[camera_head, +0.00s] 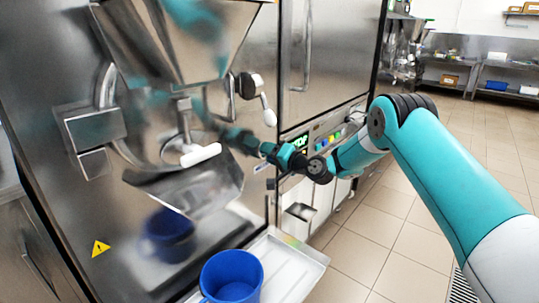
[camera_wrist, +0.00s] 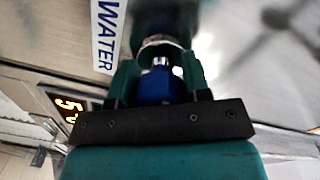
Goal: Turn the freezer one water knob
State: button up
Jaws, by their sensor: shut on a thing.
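The water knob (camera_wrist: 155,87) is small and blue on the steel front of the freezer (camera_head: 235,60), beside a label (camera_wrist: 106,35) reading WATER. My gripper (camera_wrist: 160,76) has one finger on each side of the knob and is shut on it. In the head view my gripper (camera_head: 270,150) reaches the right part of the freezer front. The knob cannot be made out there. How far the knob is turned cannot be told.
A white-handled lever (camera_head: 200,155) and a second lever (camera_head: 268,110) stick out left of my gripper. A blue jug (camera_head: 232,278) stands on a tray (camera_head: 298,262) below. Another machine (camera_head: 330,50) stands to the right. Tiled floor (camera_head: 400,240) is open at right.

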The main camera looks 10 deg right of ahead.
jog(key=shift+f+m, duration=0.15)
jog(key=shift+m, duration=0.35)
jog(key=o, duration=0.9)
jog(key=shift+o, duration=0.2)
jog(key=shift+s+d, duration=0.1)
jog(key=shift+s, duration=0.05)
jog(key=b+v, duration=0.2)
jog(key=v, duration=1.5)
jog(key=shift+s+r, duration=0.1)
jog(key=shift+r, duration=0.1)
